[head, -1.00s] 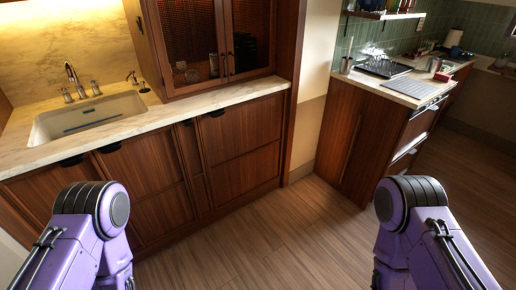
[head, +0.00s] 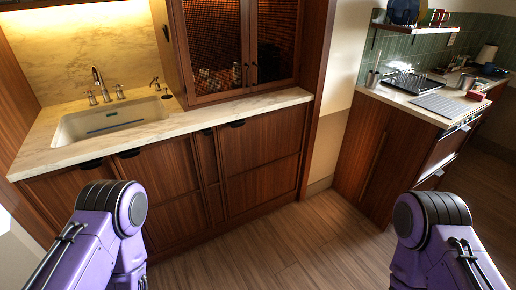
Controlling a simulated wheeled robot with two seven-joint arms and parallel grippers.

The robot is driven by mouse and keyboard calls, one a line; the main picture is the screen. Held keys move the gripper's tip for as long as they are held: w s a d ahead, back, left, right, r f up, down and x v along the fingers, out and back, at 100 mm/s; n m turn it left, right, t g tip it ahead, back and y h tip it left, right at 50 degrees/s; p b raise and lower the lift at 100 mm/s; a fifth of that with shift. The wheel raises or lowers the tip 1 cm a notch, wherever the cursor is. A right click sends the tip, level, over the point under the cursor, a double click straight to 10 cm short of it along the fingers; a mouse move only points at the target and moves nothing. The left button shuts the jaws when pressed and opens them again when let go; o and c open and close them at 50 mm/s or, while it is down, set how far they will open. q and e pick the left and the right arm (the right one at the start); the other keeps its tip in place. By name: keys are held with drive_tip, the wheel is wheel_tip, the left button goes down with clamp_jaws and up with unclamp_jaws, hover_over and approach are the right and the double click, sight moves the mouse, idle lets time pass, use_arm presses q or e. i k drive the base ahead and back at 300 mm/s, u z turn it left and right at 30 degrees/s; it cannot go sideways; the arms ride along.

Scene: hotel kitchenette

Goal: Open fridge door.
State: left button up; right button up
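No door in the head view shows clearly as a fridge. Wooden fronts (head: 262,160) with dark pulls run under the sink counter, all closed. A tall wooden panel (head: 381,163) with a long vertical strip, perhaps a handle, closes the near side of the right counter; I cannot tell whether it is a fridge door. Purple links of my two arms show at the lower left and lower right. Both of my grippers are outside the picture.
A marble counter (head: 215,118) holds a sink (head: 75,127) with a tap. A glass-fronted cabinet (head: 236,45) stands on it. The right counter carries a dish rack (head: 413,82) and a grey mat (head: 440,104). The wooden floor (head: 300,243) between the counters is clear.

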sight(262, 154)
drive_tip(key=z, duration=0.35)
drive_tip(key=i, duration=1.05)
drive_tip(key=z, duration=0.2)
